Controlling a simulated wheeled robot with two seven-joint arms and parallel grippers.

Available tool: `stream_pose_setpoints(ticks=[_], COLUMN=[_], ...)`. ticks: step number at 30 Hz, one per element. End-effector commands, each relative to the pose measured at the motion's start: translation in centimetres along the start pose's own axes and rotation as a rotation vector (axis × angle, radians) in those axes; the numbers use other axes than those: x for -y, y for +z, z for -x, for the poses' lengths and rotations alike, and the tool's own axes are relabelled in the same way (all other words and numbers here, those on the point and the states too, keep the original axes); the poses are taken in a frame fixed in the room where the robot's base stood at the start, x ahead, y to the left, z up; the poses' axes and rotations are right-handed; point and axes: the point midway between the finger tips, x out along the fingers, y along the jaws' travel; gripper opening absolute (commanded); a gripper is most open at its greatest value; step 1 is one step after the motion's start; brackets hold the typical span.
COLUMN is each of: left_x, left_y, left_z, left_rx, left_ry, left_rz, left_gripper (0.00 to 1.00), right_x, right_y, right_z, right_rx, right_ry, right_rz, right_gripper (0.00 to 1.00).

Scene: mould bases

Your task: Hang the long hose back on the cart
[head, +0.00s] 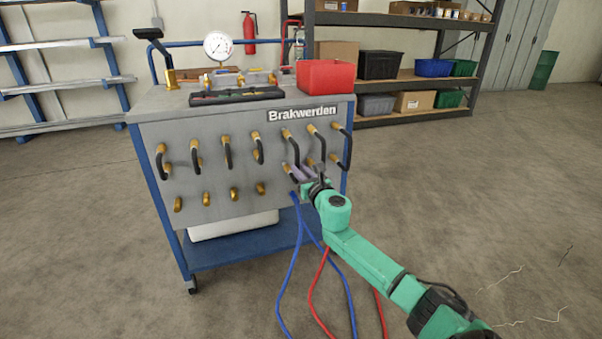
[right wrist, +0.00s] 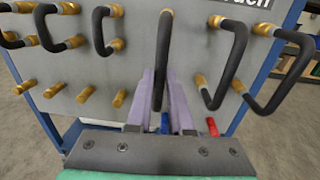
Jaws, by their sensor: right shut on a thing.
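My right gripper (head: 302,170) is at the right half of the cart's grey front panel (head: 220,145). It is shut on a black hose (right wrist: 165,60). In the right wrist view the hose runs from a brass fitting at the top down between my purple fingers (right wrist: 166,105); its lower end is hidden by the gripper. A blue hose (head: 297,240) and a red hose (head: 313,290) hang below the panel toward the floor, partly behind my arm. A blue end (right wrist: 165,122) and a red end (right wrist: 212,127) show low behind the fingers. My left gripper is not in view.
Several short black hoses loop between brass fittings on the panel. A red bin (head: 324,76), a pressure gauge (head: 218,46) and a black tray (head: 236,96) are on the cart top. A white container (head: 232,226) is below. A shelf rack (head: 400,19) stands behind. Floor at right is clear.

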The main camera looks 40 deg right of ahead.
Motion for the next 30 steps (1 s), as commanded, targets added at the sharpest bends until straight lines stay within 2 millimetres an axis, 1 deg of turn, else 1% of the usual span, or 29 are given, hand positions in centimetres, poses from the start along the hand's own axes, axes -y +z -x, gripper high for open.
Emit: stream_pose_setpoints(ticks=[7, 15, 25, 30], left_x=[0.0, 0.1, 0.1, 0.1], left_y=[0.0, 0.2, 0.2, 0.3], left_z=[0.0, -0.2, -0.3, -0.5], left_rx=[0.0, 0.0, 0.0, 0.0], left_ry=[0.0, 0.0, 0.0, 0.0], left_rz=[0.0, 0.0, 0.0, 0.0], left_gripper=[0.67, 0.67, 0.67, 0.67], right_x=[0.0, 0.0, 0.1, 0.1], right_y=[0.1, 0.1, 0.1, 0.0], right_z=[-0.1, -0.9, -1.0, -1.6], right_rx=[0.002, 0.002, 0.002, 0.002], right_ry=[0.0, 0.0, 0.0, 0.001], right_rz=[0.001, 0.002, 0.001, 0.001], right_gripper=[0.0, 0.0, 0.0, 0.0])
